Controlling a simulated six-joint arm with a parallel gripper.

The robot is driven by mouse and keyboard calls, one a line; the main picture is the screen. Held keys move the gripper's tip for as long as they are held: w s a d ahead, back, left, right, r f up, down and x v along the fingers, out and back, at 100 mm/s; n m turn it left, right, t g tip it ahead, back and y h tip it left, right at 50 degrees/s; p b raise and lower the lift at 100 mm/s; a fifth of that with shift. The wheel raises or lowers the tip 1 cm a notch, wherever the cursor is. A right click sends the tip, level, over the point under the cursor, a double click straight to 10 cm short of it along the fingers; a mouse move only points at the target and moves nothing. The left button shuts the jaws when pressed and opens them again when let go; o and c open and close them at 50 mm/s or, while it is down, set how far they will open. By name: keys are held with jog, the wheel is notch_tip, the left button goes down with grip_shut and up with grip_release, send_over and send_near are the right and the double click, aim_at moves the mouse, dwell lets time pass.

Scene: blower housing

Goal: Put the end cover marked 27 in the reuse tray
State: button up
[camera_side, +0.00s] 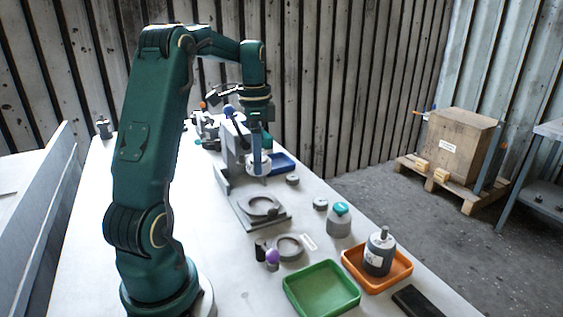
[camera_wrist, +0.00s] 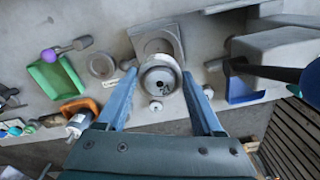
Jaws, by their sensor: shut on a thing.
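My gripper (camera_side: 259,160) is shut on a pale round end cover (camera_wrist: 161,75), which sits between the two blue finger tips in the wrist view. Dark marks show at its centre, but I cannot read a number. In the side view the cover (camera_side: 258,168) is held near the blue tray, beyond the square grey fixture (camera_side: 244,213). The green tray (camera_side: 321,290) at the front looks empty. An orange tray (camera_side: 402,277) holds a grey motor-like part (camera_side: 379,254). The blue tray (camera_side: 284,163) is partly hidden behind my gripper. I cannot tell which tray is for reuse.
A flat grey ring (camera_side: 289,247) and a purple-knobbed tool (camera_side: 272,257) lie between fixture and green tray. A teal-capped grey pot (camera_side: 340,221) and small round parts (camera_side: 320,203) stand on the right. A grey block-like structure (camera_wrist: 283,48) stands beside the blue tray.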

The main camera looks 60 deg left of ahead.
jog(key=m, duration=0.2)
jog(key=shift+s+d+f+m, duration=0.2)
jog(key=shift+d+f+m, duration=0.1)
jog(key=shift+d, duration=0.1)
jog(key=d+m, duration=0.6)
jog(key=m, duration=0.9)
send_over(320, 292)
notch_tip(320, 292, down, 7)
jog(key=shift+r, duration=0.1)
jog(key=shift+f, duration=2.1)
jog(key=shift+f, duration=0.15)
jog(key=o, duration=1.1)
jog(key=shift+o, duration=0.2)
